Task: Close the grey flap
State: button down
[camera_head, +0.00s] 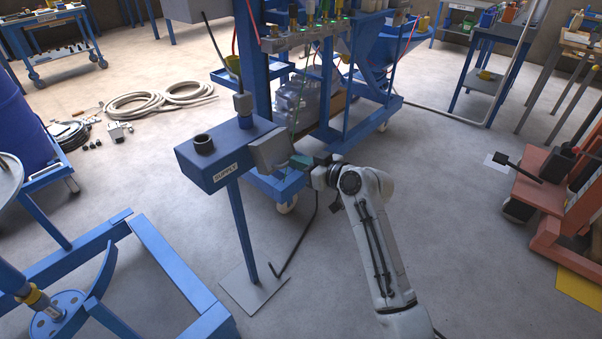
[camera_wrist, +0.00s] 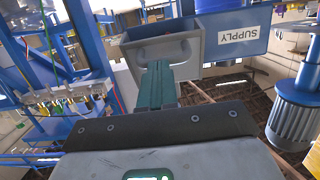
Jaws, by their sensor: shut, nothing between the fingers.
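The grey flap (camera_head: 268,151) is at the right end of the blue box labelled SUPPLY (camera_head: 213,160) in the head view. In the wrist view the flap (camera_wrist: 189,66) shows its face with a curved handle, left of the box (camera_wrist: 236,36). It appears angled to the box end; I cannot tell how wide any gap is. My gripper (camera_head: 297,161) is shut and empty, its teal fingers pointing at the flap. In the wrist view the fingertips (camera_wrist: 157,68) overlap the lower part of the flap, below the handle. Whether they touch it is unclear.
A blue wheeled frame with hoses and valves (camera_head: 300,35) stands right behind the box. The box rests on a blue post with a floor plate (camera_head: 254,290). Open floor (camera_head: 460,200) lies to the right.

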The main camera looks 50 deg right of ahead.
aim_at(283, 162)
jog(key=f+t+b, duration=0.1)
jog(key=b, duration=0.3)
jog(key=w+f+t+b, duration=0.1)
jog(key=b, duration=0.3)
jog(key=f+t+b, duration=0.1)
jog(key=f+b, duration=0.1)
jog(key=b, duration=0.2)
jog(key=shift+w+b, duration=0.25)
jog(key=shift+b, duration=0.1)
jog(key=shift+w+r+t+b, duration=0.1)
jog(key=shift+t+b, duration=0.3)
jog(key=shift+b, duration=0.05)
